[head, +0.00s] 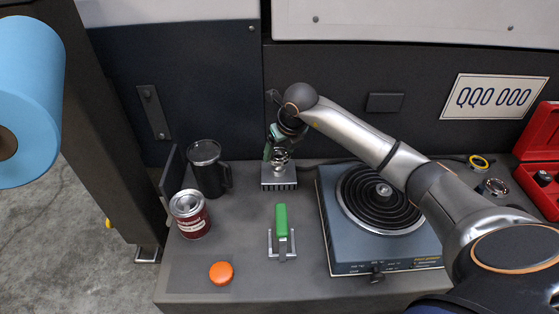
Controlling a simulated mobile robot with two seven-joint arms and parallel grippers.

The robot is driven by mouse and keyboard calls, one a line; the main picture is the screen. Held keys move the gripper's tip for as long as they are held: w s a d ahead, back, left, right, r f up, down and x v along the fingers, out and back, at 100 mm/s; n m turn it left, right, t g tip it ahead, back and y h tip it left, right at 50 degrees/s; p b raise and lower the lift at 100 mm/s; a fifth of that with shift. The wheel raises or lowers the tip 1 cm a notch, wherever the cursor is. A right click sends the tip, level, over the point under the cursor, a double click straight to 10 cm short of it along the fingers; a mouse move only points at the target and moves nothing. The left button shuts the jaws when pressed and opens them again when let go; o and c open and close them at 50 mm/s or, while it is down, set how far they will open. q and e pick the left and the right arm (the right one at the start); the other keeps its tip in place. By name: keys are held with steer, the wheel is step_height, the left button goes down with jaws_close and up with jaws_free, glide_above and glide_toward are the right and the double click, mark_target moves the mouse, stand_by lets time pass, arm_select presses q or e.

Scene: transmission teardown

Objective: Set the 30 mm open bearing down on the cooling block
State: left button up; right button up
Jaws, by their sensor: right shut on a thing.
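My right gripper (280,143) reaches in from the right and points down over the cooling block. It is shut on the 30 mm open bearing (280,157), a small shiny metal ring just under the fingertips. The cooling block (278,183) is a grey, finned metal block at the back of the bench, left of the hot plate. The bearing is right above or at the block's top; I cannot tell whether they touch. The fingers hide part of the ring. My left gripper is not in view.
A hot plate (345,255) with a black coil stands right of the block. A black mug (207,170), a red-labelled can (190,215), an orange disc (221,273) and a green-handled tool (282,222) are nearby. Another metal ring (495,187) lies at the right, near a red case (540,140).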

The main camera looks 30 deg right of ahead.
mark_target(280, 160)
steer(key=shift+w+f, duration=0.2)
steer(key=shift+f, duration=0.05)
steer(key=shift+d+f, duration=0.1)
steer(key=shift+f, duration=1.45)
steer(key=shift+b, duration=0.3)
steer(key=shift+f, duration=0.2)
steer(key=o, duration=1.5)
